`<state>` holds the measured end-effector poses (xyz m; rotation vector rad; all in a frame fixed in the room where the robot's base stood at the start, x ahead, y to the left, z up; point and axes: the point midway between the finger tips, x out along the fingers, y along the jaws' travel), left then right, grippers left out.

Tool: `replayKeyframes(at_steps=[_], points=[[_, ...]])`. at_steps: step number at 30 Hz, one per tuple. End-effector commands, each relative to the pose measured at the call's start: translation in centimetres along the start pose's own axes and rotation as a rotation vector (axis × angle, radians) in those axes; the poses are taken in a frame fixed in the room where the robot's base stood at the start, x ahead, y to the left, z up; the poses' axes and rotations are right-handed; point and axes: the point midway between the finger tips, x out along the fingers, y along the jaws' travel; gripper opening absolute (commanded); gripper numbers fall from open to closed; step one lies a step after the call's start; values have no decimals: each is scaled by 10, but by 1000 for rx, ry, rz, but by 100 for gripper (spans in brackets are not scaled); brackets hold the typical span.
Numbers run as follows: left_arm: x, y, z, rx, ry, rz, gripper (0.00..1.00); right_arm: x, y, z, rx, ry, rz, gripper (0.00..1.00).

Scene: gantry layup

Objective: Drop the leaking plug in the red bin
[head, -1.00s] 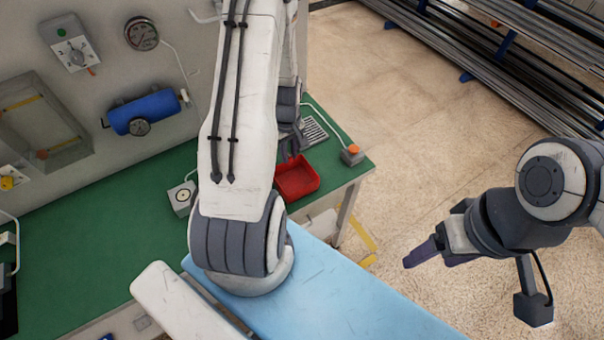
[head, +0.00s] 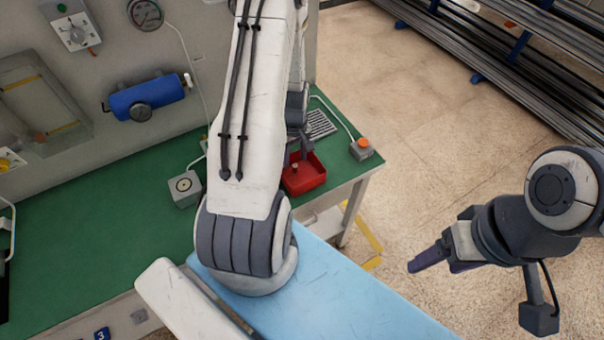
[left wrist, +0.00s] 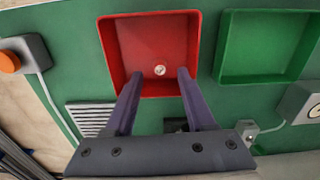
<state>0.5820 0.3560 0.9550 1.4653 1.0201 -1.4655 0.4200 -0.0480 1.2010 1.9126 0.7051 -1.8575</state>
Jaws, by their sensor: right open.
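The red bin (head: 316,182) stands on the green bench near its right end. It also shows in the left wrist view (left wrist: 197,40). A small round pale-topped plug (left wrist: 159,70) shows against the bin's inside in the left wrist view; whether it rests on the floor or is just above cannot be told. My left gripper (left wrist: 159,77) is open over the bin's near side, its fingers apart on either side of the plug without touching it. In the head view the left gripper (head: 296,153) is partly hidden by my arm. My right gripper (head: 440,262) is open and empty, off the bench.
A green tray (left wrist: 222,45) lies beside the red bin in the left wrist view. A grey box with an orange button (head: 361,149) and a slotted grate (head: 320,123) are near the bin. A gauge box (head: 185,189) stands left of my arm. Pipe racks are behind.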

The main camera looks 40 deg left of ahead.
Motion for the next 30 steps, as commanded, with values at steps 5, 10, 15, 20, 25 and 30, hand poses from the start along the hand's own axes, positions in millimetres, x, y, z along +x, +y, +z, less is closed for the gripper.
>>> replayKeyframes(at_steps=[5,10,15,20,25,30], points=[[0,0,0,0,0,0,57,0,0,0,0,0,0,70],[-2,0,0,0,1,1,57,1,0,0,0,0,0,70],[-19,1,-2,0,5,4,57,6,0,0,0,0,0,70],[-48,1,-2,0,6,5,57,12,1,1,2,0,0,70],[-78,1,-1,0,4,4,57,18,1,1,3,0,0,70],[-98,0,-1,0,3,2,57,20,2,1,3,0,0,70]])
